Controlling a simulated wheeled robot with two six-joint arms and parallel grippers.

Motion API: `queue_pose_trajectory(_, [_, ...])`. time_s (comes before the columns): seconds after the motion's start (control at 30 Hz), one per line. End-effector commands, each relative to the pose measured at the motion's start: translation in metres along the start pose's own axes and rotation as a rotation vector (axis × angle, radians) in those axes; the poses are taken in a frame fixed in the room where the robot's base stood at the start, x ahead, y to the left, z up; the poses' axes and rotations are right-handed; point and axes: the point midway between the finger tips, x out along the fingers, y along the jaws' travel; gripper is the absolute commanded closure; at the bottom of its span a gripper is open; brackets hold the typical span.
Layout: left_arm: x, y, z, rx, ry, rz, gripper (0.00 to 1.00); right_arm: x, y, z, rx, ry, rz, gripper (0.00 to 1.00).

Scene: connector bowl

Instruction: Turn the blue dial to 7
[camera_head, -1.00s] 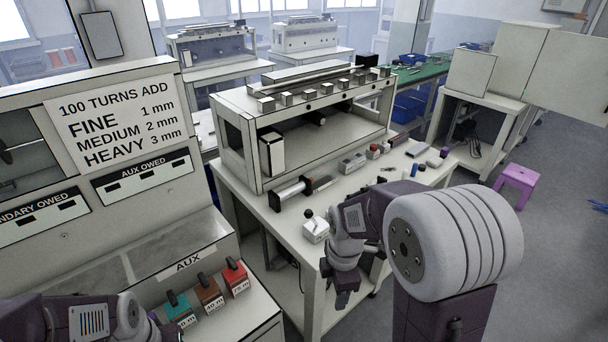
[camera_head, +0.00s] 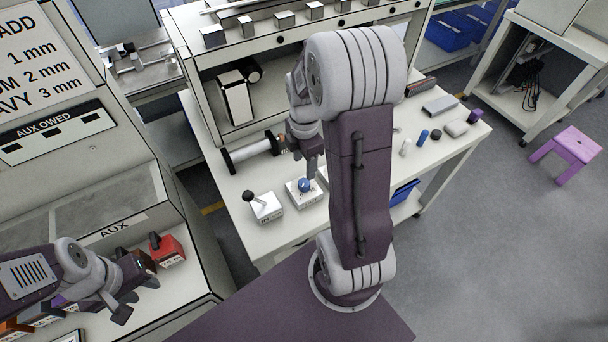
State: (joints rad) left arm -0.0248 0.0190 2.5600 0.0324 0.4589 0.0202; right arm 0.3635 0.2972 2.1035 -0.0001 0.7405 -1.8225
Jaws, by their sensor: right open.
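The blue dial (camera_head: 305,185) sits on a small white box (camera_head: 308,198) near the front edge of the white table. Its scale is too small to read. My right gripper (camera_head: 309,170) points down just above the dial, open. I cannot tell whether its fingers touch the dial, since they overlap it in this view. My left gripper (camera_head: 132,297) is low at the left by the AUX shelf, beside a red block (camera_head: 167,250).
A white box with a black-knobbed lever (camera_head: 264,207) stands just left of the dial. A roller with black ends (camera_head: 250,151) lies behind. Several small items, including a blue cylinder (camera_head: 422,138), lie to the right. A purple stool (camera_head: 568,152) stands on the floor.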

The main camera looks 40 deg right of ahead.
Motion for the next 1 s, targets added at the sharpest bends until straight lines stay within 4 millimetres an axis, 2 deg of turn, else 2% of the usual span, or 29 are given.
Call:
queue_pose_trajectory(0.07, [0.001, 0.000, 0.000, 0.000, 0.000, 0.000, 0.64, 0.006, -0.001, 0.000, 0.000, 0.001, -0.003, 0.45])
queue_pose_trajectory(0.3, [0.008, 0.000, 0.001, 0.000, 0.000, 0.000, 0.64, 0.055, -0.002, -0.001, -0.001, 0.002, -0.007, 0.45])
queue_pose_trajectory(0.5, [0.011, 0.000, 0.001, 0.000, 0.000, 0.000, 0.64, 0.084, -0.001, -0.001, -0.001, 0.001, -0.003, 0.45])
queue_pose_trajectory(0.83, [0.011, 0.000, 0.001, 0.000, 0.000, 0.000, 0.64, 0.091, 0.000, -0.001, -0.001, 0.000, 0.000, 0.45])
queue_pose_trajectory(0.87, [0.011, 0.000, 0.001, 0.000, 0.000, 0.000, 0.64, 0.091, 0.000, -0.001, -0.001, 0.000, 0.000, 0.50])
queue_pose_trajectory(1.0, [0.011, 0.000, 0.001, 0.000, 0.000, 0.000, 0.64, 0.091, 0.000, -0.001, -0.001, 0.000, 0.000, 0.89])
